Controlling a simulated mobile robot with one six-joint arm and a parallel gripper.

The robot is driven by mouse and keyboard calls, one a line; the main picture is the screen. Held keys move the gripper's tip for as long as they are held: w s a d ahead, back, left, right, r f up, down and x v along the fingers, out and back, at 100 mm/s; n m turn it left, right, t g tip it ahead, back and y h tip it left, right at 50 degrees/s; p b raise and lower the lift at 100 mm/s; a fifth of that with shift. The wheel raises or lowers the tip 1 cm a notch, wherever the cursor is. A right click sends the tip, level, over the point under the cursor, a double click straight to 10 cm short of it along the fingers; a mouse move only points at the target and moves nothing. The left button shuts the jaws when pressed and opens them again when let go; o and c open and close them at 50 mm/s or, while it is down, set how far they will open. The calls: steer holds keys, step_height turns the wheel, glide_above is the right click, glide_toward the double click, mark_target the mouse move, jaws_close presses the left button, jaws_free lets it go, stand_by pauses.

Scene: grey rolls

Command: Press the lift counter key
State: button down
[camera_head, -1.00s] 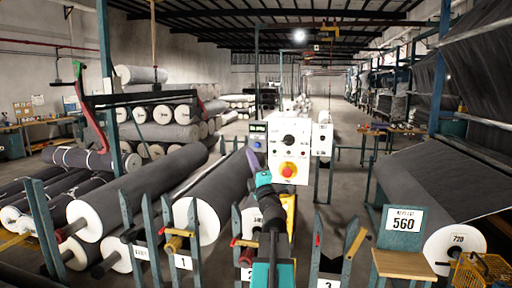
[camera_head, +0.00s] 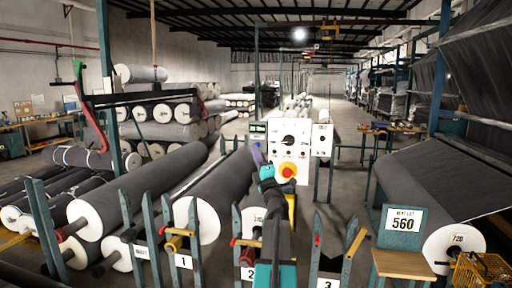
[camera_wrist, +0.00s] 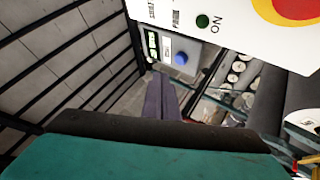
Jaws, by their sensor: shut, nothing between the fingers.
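The lift counter is a small grey box with a green display (camera_head: 257,128), left of the white control panel. Its round blue key (camera_wrist: 181,58) shows in the wrist view, below and right of the display. In the head view my gripper covers the key. My gripper (camera_head: 256,150) is shut and empty, its purple fingers pointing toward the counter. In the wrist view the fingertips (camera_wrist: 158,76) appear just below and left of the key. I cannot tell whether they touch the box.
The white control panel (camera_head: 303,153) with a red-and-yellow stop button (camera_head: 287,171) stands right beside the counter. Grey rolls (camera_head: 215,195) lie to the left and blue-green rack posts (camera_head: 316,245) stand in front. A 560 sign (camera_head: 403,219) stands at right.

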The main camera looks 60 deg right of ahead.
steer(key=shift+w+d, duration=0.2)
steer(key=shift+d, duration=0.35)
steer(key=shift+w+d, duration=0.15)
steer(key=shift+d, duration=0.4)
steer(key=shift+w+d+b, duration=0.15)
steer(key=shift+b, duration=0.3)
stand_by(1.0)
steer(key=shift+w+d, duration=0.15)
steer(key=shift+d, duration=0.1)
steer(key=shift+w+d+b, duration=0.15)
steer(key=shift+d+b, duration=0.35)
stand_by(1.3)
steer(key=shift+a, duration=0.15)
steer(key=shift+s+a, duration=0.3)
steer(key=shift+a, duration=0.45)
steer(key=shift+a, duration=0.1)
stand_by(0.3)
